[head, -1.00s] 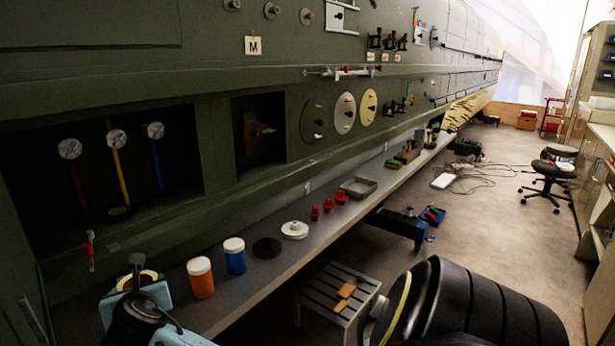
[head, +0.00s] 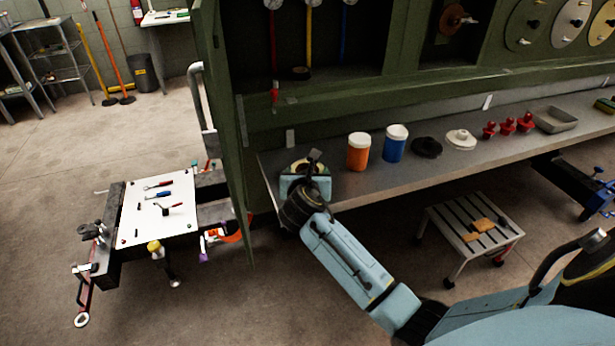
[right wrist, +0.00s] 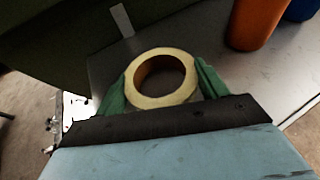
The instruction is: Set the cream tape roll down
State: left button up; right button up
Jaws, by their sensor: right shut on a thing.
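The cream tape roll (right wrist: 160,101) is a ring with a brown inner core. It sits between the two green fingers of my right gripper (right wrist: 162,80), which is shut on it. In the head view the roll (head: 301,166) is partly hidden by my right wrist. My right gripper is at the left end of the grey shelf (head: 365,185), left of the orange jar (head: 359,152). The roll is over the shelf; I cannot tell whether it touches it. My left gripper is not in view.
A blue jar (head: 395,143), a black disc (head: 427,147) and a white disc (head: 460,139) stand farther right on the shelf. A tool cart (head: 160,210) stands left, and a slatted stool (head: 470,215) below.

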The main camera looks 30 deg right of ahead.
jog(key=shift+f, duration=0.3)
jog(key=shift+s+f, duration=0.2)
jog(key=shift+f, duration=0.35)
jog(key=o, duration=1)
jog(key=shift+a+f, duration=0.1)
jog(key=shift+r, duration=0.3)
jog(key=shift+s+a+r, duration=0.1)
jog(key=shift+a+r, duration=0.15)
jog(key=v, duration=0.3)
jog(key=p+v, duration=0.1)
jog(key=v, duration=0.3)
jog(key=r+p+v, duration=0.1)
jog(key=v, duration=0.3)
